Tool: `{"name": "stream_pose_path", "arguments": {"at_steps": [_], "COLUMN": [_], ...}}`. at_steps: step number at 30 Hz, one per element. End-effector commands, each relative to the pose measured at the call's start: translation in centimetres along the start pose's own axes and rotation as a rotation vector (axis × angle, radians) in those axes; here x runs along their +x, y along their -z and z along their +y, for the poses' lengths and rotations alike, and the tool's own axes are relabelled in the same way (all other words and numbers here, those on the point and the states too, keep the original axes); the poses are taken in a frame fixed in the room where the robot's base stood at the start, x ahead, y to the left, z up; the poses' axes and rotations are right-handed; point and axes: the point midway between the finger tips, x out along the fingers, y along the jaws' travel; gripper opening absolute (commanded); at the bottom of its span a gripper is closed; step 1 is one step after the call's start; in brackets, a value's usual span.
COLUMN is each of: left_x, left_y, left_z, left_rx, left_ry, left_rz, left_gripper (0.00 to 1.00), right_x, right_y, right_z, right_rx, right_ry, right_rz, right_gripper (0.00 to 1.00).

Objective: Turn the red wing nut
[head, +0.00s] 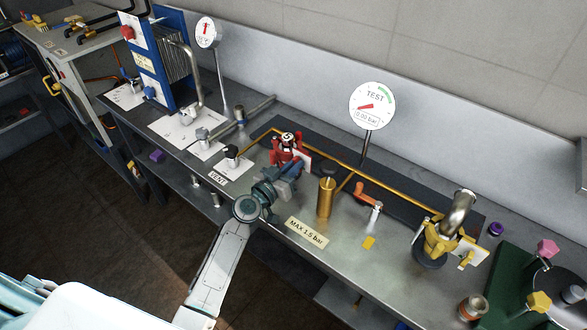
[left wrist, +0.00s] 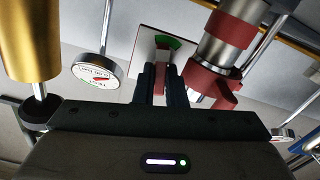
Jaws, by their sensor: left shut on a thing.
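The red clamp (head: 285,150) sits on a pipe fitting on the metal bench, at the middle of the head view. It also shows in the left wrist view (left wrist: 222,92), around a steel pipe with red bands. My left gripper (head: 293,170) reaches it from the front. In the left wrist view its two dark fingers (left wrist: 163,85) are shut on the red wing nut (left wrist: 162,72), of which only a narrow part shows between them. A white plate (left wrist: 150,45) with a green arc is just behind the fingers. My right gripper is not in view.
A brass cylinder (head: 326,198) stands close to the right of my gripper. A TEST gauge (head: 372,105) reads 0.00 bar. A yellow clamp (head: 437,240) holds a steel elbow further right. An orange-handled valve (head: 369,194) stands between. The bench front near the MAX 1.5 bar label (head: 307,232) is mostly clear.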

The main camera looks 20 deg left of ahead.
Motion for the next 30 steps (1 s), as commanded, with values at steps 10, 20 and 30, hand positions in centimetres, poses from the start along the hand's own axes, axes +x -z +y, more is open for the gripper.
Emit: {"name": "stream_pose_path", "arguments": {"at_steps": [10, 20, 30], "left_x": [0.0, 0.0, 0.0], "left_y": [-0.2, -0.2, -0.3], "left_z": [-0.2, -0.3, -0.5], "left_rx": [-0.324, -0.638, -0.963], "left_ry": [0.000, 0.001, 0.001], "left_rz": [-0.001, -0.001, -0.002], "left_gripper": [0.00, 0.00, 0.00], "right_x": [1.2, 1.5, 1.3], "right_y": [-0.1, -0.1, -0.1], "right_z": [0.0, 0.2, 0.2], "right_rx": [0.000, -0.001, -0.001], "right_ry": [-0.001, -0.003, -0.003], "right_rz": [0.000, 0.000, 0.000], "right_gripper": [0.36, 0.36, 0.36]}}
